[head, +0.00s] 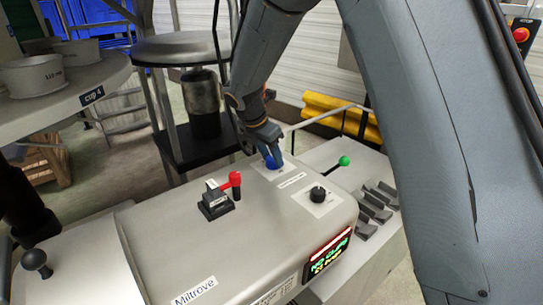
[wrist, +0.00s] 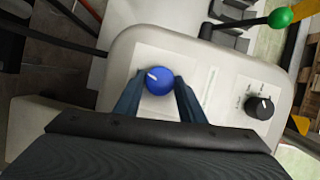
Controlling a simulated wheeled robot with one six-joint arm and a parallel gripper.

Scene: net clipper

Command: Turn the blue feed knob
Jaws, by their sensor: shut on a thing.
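The blue feed knob (wrist: 158,80) sits on a pale plate on top of the grey machine housing. A white pointer mark shows on its face, toward the upper left in the wrist view. My gripper (wrist: 157,88) is shut on the knob, with one finger on each side of it. In the head view the knob (head: 271,162) is partly covered by my gripper (head: 270,150), which reaches down to it from above.
A black knob (head: 318,194) stands near the blue one. A red-handled lever (head: 235,180) is to the left, and a green-tipped lever (head: 344,160) to the right. A lit display (head: 328,254) is on the front. A round black stool-like stand (head: 180,48) is behind.

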